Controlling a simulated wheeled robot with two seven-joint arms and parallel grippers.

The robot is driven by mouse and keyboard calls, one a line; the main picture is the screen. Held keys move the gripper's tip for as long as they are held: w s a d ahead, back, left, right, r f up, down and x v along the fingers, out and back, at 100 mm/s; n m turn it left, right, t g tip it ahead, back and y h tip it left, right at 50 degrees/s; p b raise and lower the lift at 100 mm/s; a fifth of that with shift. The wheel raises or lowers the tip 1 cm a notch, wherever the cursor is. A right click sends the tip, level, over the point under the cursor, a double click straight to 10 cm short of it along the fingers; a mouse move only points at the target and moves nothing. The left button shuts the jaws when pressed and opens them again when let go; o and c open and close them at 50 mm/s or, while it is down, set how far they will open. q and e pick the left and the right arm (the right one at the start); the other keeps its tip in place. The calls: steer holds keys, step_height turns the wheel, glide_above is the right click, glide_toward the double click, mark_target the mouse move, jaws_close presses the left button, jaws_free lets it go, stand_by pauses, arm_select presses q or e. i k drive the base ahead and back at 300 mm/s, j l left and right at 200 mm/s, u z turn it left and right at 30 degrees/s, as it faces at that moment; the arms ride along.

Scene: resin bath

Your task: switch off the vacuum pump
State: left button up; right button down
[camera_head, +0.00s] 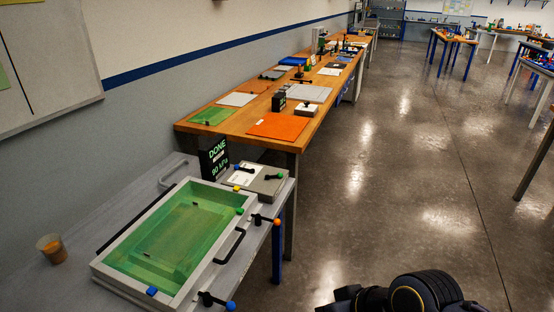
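No part in view is plainly marked as the vacuum pump. A black display (214,160) reads "DONE" and "90 kPa" and stands behind the bath on the grey bench at the left. Next to it is a grey box (257,181) with a white label and small black levers with blue and yellow ends on top. In front lies the grey-framed bath (133,232) with a green inside. Black levers with an orange knob (277,222) and a blue knob (231,306) sit along its right side. Neither gripper shows; only a black part of my arm is at the bottom.
A cup (52,248) with orange-brown contents stands left of the bath. A long wooden table (290,140) with coloured mats and small items runs behind. The concrete floor (400,180) to the right is clear, with more tables at far right.

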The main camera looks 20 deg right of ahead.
mark_target(279, 175)
steer(key=i+l+u, duration=0.2)
steer(key=l+u, duration=0.2)
steer(key=l, duration=0.35)
steer(key=i+l+u, duration=0.1)
steer(key=l+u, duration=0.25)
steer(key=l, duration=0.4)
steer(key=l+u, duration=0.4)
steer(key=l, duration=0.4)
steer(key=k+l+u, duration=0.1)
steer(key=l+u, duration=0.25)
steer(key=l, duration=0.45)
steer(key=i+l+u, duration=0.15)
steer(key=l, duration=0.25)
steer(key=i+l+u, duration=0.15)
steer(key=l, duration=0.3)
steer(key=l+u, duration=0.15)
steer(key=l, duration=0.25)
steer(key=i, duration=0.05)
